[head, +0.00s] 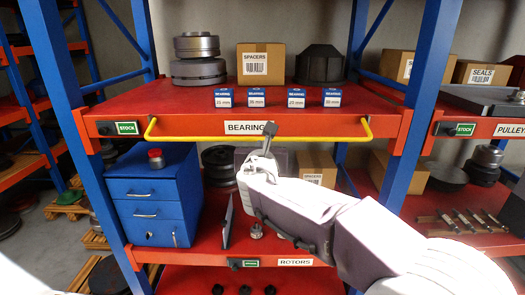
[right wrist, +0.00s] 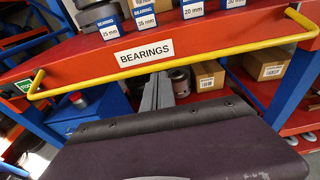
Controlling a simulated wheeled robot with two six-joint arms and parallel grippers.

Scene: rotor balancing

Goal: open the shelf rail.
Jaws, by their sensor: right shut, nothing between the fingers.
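The shelf rail is a yellow bar (head: 200,139) across the front of the red upper shelf (head: 190,115), below the BEARINGS label (head: 240,127). Its bent ends meet the shelf front at left and right. It also crosses the right wrist view (right wrist: 230,50). My right gripper (head: 268,130) is shut and empty, its fingers pointing up at the middle of the rail. The fingertips overlap the rail and the label's right end in the head view. In the right wrist view the fingers (right wrist: 157,92) end just below the rail. I cannot tell whether they touch it. My left gripper is out of view.
Small blue-and-white bearing boxes (head: 257,97) stand near the shelf's front edge. Behind them are a SPACERS carton (head: 261,65) and dark metal parts (head: 198,71). A blue drawer cabinet (head: 150,188) stands on the lower shelf at left. Blue uprights (head: 425,90) flank the shelf.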

